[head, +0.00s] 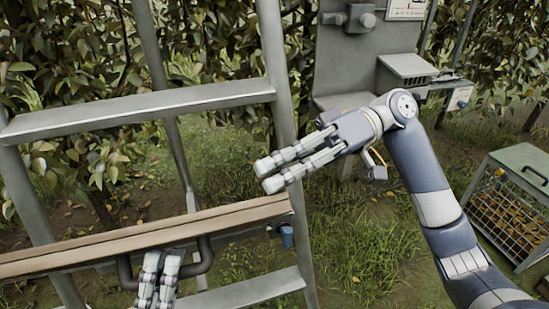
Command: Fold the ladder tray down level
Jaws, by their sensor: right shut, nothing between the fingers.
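The ladder tray (130,240) shows as a long brown wooden slab across the grey ladder (150,107). I see mostly its narrow side, so its exact tilt is hard to judge. A dark U-shaped handle (205,257) hangs below its near side. My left gripper (161,258) is at the bottom, over the middle of this handle, with its fingers close together; whether they grip the bar is unclear. My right gripper (266,176) is shut and empty, above the tray's right end and in front of the right rail. A blue knob (287,236) sits below the tray's right end.
A grey metal stand (350,55) with a box-like unit (407,68) stands behind my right arm. A wire-sided crate (515,205) with a grey top stands at the right. Leafy trees fill the back. Grass (365,255) lies open between ladder and crate.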

